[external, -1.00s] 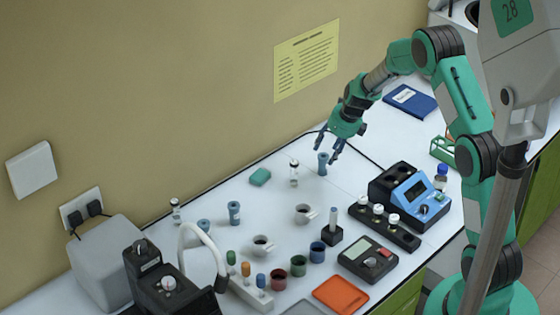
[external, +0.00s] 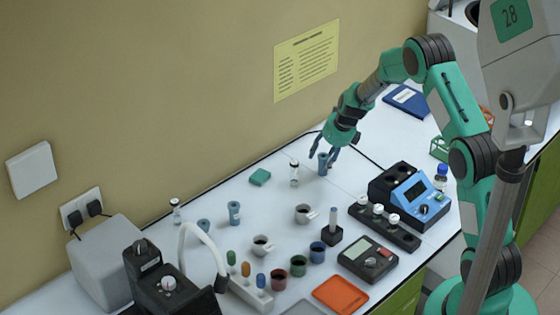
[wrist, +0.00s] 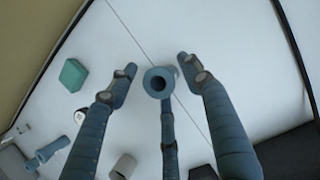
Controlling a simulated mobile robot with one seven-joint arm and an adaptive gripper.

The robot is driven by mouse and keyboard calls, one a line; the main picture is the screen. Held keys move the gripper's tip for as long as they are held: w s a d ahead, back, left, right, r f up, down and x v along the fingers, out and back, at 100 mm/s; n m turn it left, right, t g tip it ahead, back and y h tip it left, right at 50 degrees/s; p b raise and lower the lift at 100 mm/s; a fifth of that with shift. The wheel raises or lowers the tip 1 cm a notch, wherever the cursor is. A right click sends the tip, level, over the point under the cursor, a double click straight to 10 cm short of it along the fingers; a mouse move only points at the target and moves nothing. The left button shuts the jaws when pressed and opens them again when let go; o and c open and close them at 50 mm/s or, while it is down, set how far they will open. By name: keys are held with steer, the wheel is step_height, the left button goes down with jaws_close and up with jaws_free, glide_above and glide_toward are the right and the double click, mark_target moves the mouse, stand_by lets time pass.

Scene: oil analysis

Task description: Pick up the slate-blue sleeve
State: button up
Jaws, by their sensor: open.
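A slate-blue sleeve (external: 322,168) stands upright on the white bench, below and between my fingers. In the wrist view its round, open top (wrist: 158,81) faces the camera near the middle. My gripper (external: 323,155) points down with its fingers spread around the sleeve's upper part. In the wrist view my gripper (wrist: 157,72) is open, one finger at left, one at right and a third on the near side. Whether any finger touches the sleeve is unclear. Two similar blue pieces, one upright (external: 234,212) and one shorter (external: 204,227), stand further left.
A small capped vial (external: 294,174) stands close left of the sleeve, with a green block (external: 260,177) beyond. A black rack with white-capped vials (external: 384,226) and a blue meter (external: 416,196) stand at right.

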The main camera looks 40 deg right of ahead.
steer(key=c, duration=1.1)
steer(key=shift+r, duration=0.15)
steer(key=shift+r, duration=0.5)
steer(key=shift+p+v, duration=0.4)
steer(key=shift+v, duration=0.85)
steer(key=s+a, duration=0.1)
steer(key=s, duration=0.3)
steer(key=s+a+r, duration=0.1)
steer(key=s+a, duration=0.1)
steer(key=s, duration=0.3)
steer(key=s+a, duration=0.1)
steer(key=s, duration=0.4)
steer(key=shift+s+a+r, duration=0.2)
steer(key=shift+a+r, duration=0.05)
steer(key=shift+a, duration=0.15)
